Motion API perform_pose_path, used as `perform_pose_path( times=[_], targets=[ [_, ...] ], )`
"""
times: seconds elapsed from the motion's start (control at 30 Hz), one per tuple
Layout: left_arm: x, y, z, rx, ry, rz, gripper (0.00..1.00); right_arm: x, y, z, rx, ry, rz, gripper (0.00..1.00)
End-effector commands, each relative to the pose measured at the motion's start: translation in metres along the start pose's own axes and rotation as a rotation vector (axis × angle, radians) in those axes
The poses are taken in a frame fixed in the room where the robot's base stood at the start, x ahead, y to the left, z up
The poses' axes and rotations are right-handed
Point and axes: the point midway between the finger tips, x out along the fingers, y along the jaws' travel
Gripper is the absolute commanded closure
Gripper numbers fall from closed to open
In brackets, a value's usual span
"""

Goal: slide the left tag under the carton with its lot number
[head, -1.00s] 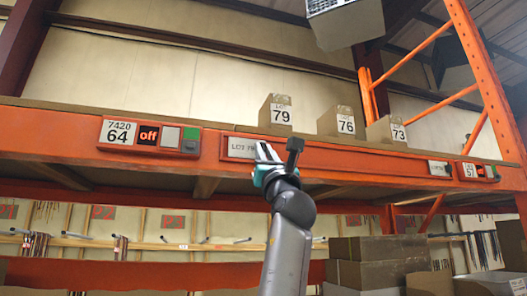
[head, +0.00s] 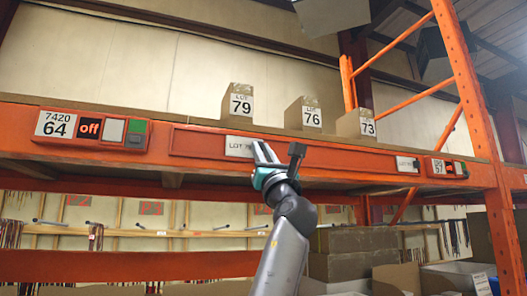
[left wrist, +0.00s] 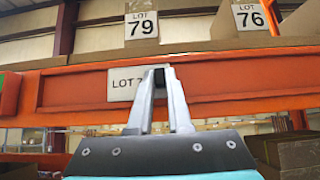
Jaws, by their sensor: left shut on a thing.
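The left tag (head: 239,147) is a white label in the orange rail's strip, reading "LOT 7" with its last digit hard to read. It also shows in the left wrist view (left wrist: 122,84), partly hidden by a finger. My left gripper (head: 266,152) is shut on the tag's right end; its fingertips (left wrist: 158,74) meet the rail. Above stand cartons LOT 79 (head: 238,104), LOT 76 (head: 303,115) and LOT 73 (head: 356,126). The tag is below carton 79, left of carton 76. My right gripper is out of view.
A second tag (head: 407,164) sits farther right in the rail. A "64" display unit (head: 90,129) is at left, another unit (head: 449,168) at right. The strip between the tags looks clear. An orange upright (head: 470,90) stands at right.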

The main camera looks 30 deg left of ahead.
Motion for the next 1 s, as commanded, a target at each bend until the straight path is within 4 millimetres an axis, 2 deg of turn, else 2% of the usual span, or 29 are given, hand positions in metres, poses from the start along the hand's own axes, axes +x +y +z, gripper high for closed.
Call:
perform_pose_path(
  times=[0.03,0.07,0.3,0.67,0.83,1.0],
  targets=[
    [0.0,0.001,-0.001,0.0,0.002,0.001,1.0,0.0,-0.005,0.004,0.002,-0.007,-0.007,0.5],
    [0.0,0.0,-0.001,0.0,0.002,0.001,0.8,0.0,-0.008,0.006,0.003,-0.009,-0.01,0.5],
    [0.0,0.0,-0.001,0.0,0.002,0.001,0.53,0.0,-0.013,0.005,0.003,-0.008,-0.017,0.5],
    [-0.006,0.0,-0.001,0.001,0.001,0.0,0.53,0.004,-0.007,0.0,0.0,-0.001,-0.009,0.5],
    [-0.03,0.0,-0.003,-0.002,0.0,-0.001,0.53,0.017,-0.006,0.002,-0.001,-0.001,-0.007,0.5],
    [-0.067,-0.001,-0.004,-0.003,0.0,-0.002,0.53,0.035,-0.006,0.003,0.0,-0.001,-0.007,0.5]
  ],
)
